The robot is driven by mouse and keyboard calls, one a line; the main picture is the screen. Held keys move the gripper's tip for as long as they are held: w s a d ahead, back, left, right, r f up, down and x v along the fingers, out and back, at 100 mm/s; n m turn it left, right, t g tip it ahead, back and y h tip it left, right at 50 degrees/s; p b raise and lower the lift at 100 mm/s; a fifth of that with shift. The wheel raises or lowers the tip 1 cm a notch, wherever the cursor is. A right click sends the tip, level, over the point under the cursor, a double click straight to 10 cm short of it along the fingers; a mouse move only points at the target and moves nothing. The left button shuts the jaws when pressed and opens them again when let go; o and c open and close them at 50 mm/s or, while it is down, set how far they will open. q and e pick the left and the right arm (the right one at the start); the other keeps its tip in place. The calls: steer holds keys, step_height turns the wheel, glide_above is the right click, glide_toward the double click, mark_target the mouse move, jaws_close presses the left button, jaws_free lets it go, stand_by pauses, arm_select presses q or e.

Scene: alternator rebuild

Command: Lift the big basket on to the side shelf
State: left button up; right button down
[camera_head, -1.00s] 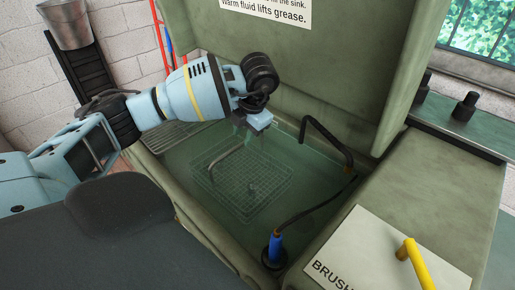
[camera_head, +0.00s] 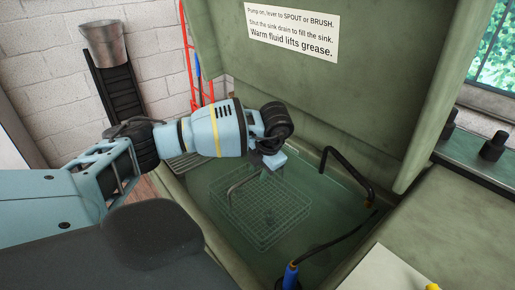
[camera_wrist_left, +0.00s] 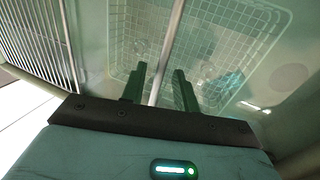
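The big basket (camera_head: 262,222) is a wire mesh basket with a raised bar handle (camera_head: 236,186), sitting in the greenish fluid of the sink. My left gripper (camera_head: 270,164) is low over the sink, at the upper end of the handle. In the left wrist view, its two fingers (camera_wrist_left: 160,88) stand apart with the handle bar (camera_wrist_left: 170,45) between them and gaps showing, over the basket mesh (camera_wrist_left: 225,45). Small parts in the basket are blurred. The side shelf (camera_head: 186,164) is a slatted rack at the sink's left, partly hidden by my arm. My right gripper is not in view.
A black bent spout (camera_head: 345,174) and a black hose with a blue brush grip (camera_head: 290,276) are at the sink's right. The raised lid (camera_head: 350,85) stands behind. The sink's green rim (camera_head: 222,248) runs along the near left side.

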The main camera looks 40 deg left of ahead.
arm_select(q)
steer(key=shift+x, duration=1.1)
jaws_close()
steer(key=shift+w+r, duration=0.1)
steer(key=shift+r, duration=0.05)
stand_by(0.4)
